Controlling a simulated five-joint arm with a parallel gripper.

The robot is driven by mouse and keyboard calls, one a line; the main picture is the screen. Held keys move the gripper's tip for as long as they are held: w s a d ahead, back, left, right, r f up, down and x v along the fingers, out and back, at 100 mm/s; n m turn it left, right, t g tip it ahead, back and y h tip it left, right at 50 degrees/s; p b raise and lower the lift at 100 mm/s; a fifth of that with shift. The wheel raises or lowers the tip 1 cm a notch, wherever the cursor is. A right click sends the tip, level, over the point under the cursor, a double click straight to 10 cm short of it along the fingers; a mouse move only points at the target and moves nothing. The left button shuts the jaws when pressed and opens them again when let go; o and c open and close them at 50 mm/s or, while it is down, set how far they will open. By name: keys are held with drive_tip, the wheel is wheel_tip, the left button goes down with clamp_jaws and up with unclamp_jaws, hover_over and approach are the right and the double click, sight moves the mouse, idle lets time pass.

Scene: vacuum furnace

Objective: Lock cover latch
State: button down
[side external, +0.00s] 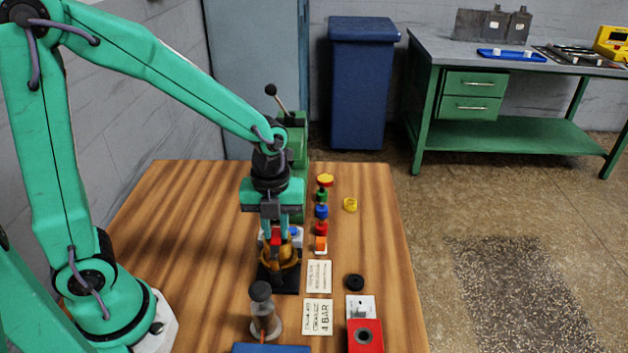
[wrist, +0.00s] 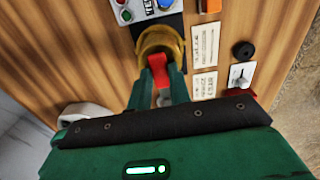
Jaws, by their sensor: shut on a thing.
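The red latch (wrist: 158,68) shows between my fingers in the wrist view, at the near side of a brass-coloured round cover (wrist: 155,38). In the side external view the red latch (side external: 276,237) is a small patch above the brass cover (side external: 284,272), which sits on a black base (side external: 287,289). My gripper (side external: 277,233) points down over the cover, and its fingers are shut on the red latch. They also show in the wrist view (wrist: 158,84). The fingers and gripper body hide part of the latch and the cover.
Paper labels (side external: 318,317), a black knob (side external: 355,282) and a red box (side external: 365,337) lie nearer. A dark-capped glass cylinder (side external: 263,312) stands in front. The table's left is clear.

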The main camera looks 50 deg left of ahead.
sight(276, 235)
drive_tip(key=shift+w+d+r, duration=0.1)
drive_tip(key=shift+d, duration=0.05)
idle(0.3)
drive_tip(key=c, duration=1.3)
unclamp_jaws()
drive_tip(key=shift+r, duration=3.9)
